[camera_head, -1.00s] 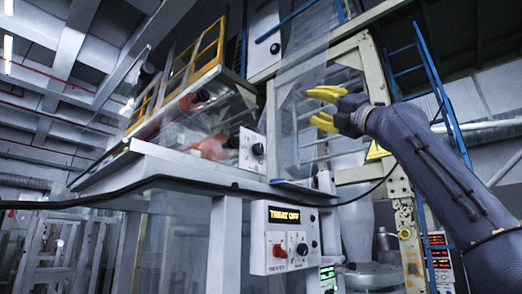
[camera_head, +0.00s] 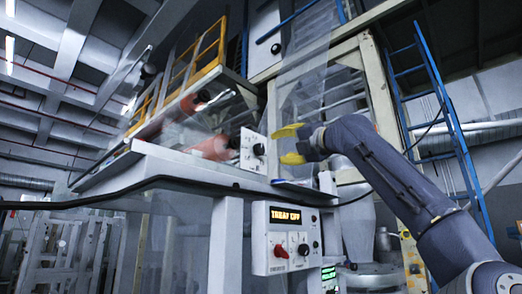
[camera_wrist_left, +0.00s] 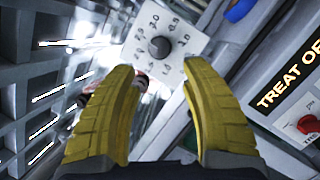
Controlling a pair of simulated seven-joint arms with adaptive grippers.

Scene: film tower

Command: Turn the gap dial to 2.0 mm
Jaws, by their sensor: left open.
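The gap dial is a dark round knob (camera_wrist_left: 160,47) on a white plate (camera_wrist_left: 184,22) ringed with small numbers, seen tilted in the left wrist view. Its pointer setting is too small to read. In the head view the dial's plate (camera_head: 246,158) stands upright at the machine's edge, with the dark knob (camera_head: 258,149) facing right. My left gripper (camera_head: 281,145) has yellow fingers and is open and empty, just right of the knob and apart from it. In the left wrist view the knob appears beyond the gap between the fingertips (camera_wrist_left: 158,67). My right gripper is not in view.
A lower control box (camera_head: 286,255) with a lit display (camera_head: 285,216), a red knob and a dark knob sits below the dial. A black cable (camera_head: 180,181) runs along the white frame (camera_head: 165,160). Clear film (camera_head: 300,95) hangs behind the gripper.

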